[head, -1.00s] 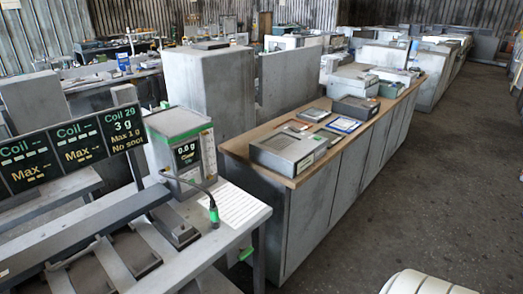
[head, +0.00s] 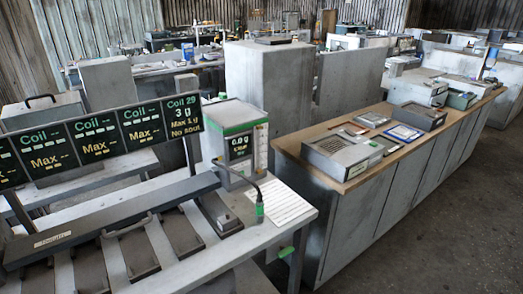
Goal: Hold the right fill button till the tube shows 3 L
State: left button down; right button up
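No fill button and no tube marked in litres can be made out. A grey box with a green-edged top and a dark display (head: 240,148) stands on the grey bench at centre; its display seems to read 0.0 g. A row of dark display panels (head: 128,132) stands at left, reading Coil and Max; the rightmost reads Coil 29 and 3 g. Neither of my grippers is in view.
A printed white sheet (head: 279,203) lies on the bench beside the box. A long wood-topped cabinet (head: 350,185) with boxes and trays runs away to the right. Tall grey cabinets (head: 268,85) stand behind. Grey floor (head: 455,190) is open at lower right.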

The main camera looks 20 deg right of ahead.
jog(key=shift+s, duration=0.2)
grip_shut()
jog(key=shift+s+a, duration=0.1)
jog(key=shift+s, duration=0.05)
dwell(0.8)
